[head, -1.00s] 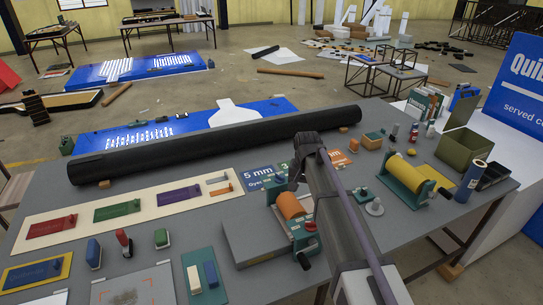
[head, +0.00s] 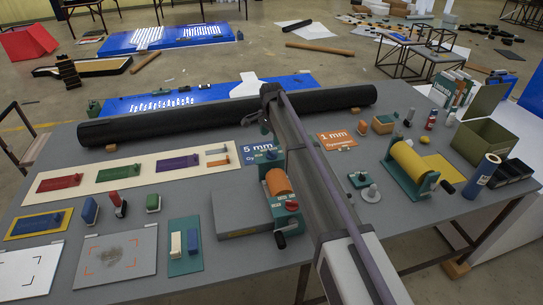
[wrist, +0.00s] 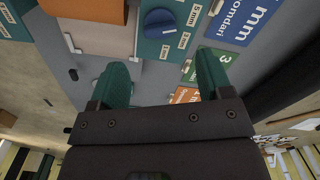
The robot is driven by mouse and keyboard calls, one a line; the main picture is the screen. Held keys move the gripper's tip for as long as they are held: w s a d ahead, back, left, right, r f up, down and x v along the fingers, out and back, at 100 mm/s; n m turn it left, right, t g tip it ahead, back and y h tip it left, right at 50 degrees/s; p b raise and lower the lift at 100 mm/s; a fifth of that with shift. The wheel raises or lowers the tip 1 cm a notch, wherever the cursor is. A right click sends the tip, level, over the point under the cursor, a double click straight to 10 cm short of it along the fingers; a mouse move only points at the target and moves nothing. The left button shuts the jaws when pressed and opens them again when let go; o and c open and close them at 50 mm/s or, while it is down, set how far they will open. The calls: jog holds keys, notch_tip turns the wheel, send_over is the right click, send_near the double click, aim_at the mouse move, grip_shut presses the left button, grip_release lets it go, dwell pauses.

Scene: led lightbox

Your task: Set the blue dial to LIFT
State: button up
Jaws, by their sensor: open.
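The blue dial (wrist: 158,22) sits on a teal panel with small white labels around it, near the top of the wrist view. One label reads 5 mm; I cannot read which label the dial points to. In the head view I do not make the dial out. In the head view my gripper (head: 268,108) is beyond the orange roller, near the black tube.
A long black tube (head: 200,119) lies along the far edge of the table. A blue 5 mm card (head: 259,153) and an orange 1 mm card (head: 337,140) flank my arm. A yellow roller device (head: 410,165) stands to the right. A grey slab (head: 240,211) lies left of the orange roller.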

aim_at(271, 151)
notch_tip(271, 151, down, 8)
jog(key=b, duration=0.5)
jog(key=shift+r+b, duration=0.25)
jog(key=shift+b, duration=0.1)
jog(key=shift+r, duration=0.15)
jog(key=c, duration=0.9)
jog(key=shift+n, duration=0.4)
jog(key=n, duration=0.4)
jog(key=shift+n, duration=2.1)
